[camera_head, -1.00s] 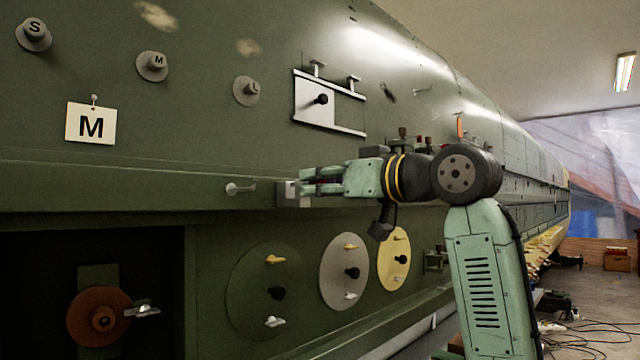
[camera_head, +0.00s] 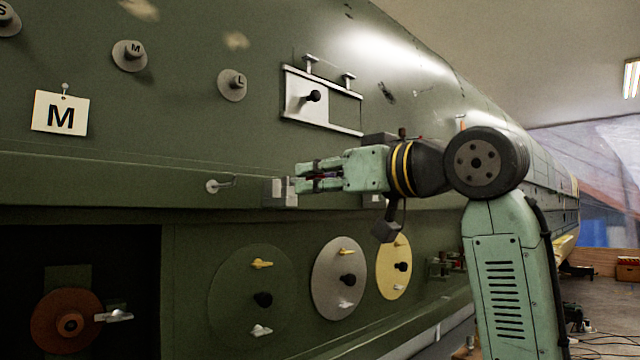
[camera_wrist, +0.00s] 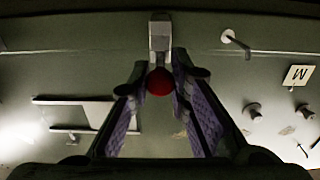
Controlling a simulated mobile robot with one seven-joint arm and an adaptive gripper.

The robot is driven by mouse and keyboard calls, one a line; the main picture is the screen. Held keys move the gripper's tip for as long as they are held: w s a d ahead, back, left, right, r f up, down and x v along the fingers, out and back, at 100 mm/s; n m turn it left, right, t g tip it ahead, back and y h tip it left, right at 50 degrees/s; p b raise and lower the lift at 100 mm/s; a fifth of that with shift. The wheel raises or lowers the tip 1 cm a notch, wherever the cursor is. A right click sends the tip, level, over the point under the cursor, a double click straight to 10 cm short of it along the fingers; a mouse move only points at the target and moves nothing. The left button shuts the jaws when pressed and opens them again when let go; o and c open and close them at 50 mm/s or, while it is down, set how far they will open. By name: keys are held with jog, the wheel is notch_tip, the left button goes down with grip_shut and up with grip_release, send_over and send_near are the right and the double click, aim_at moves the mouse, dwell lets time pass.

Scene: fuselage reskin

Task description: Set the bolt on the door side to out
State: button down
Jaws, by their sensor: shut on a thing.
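A pale metal block (camera_head: 280,192) sits on the green ledge in the head view; I take it to be the bolt. In the wrist view the block (camera_wrist: 160,36) stands at top centre, with a round red knob (camera_wrist: 159,82) at its near end. My gripper (camera_head: 298,178) reaches in from the right, close beside the block. In the wrist view my gripper (camera_wrist: 160,88) has its two pads on either side of the red knob, shut on it. The knob is mostly hidden by the fingers in the head view.
A hook-like pin (camera_head: 213,186) sticks out left of the block. A white sliding plate with a black knob (camera_head: 312,96) is above. An M card (camera_head: 60,113) and several round pegs are upper left. Discs with small handles (camera_head: 340,278) and a brown wheel (camera_head: 68,322) are below.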

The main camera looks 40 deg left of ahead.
jog(key=shift+d, duration=0.1)
jog(key=c, duration=1.9)
grip_release()
jog(key=o, duration=0.3)
jog(key=shift+d, duration=0.25)
jog(key=shift+o, duration=0.7)
jog(key=shift+a, duration=0.15)
jog(key=s+d, duration=0.1)
jog(key=d, duration=1.1)
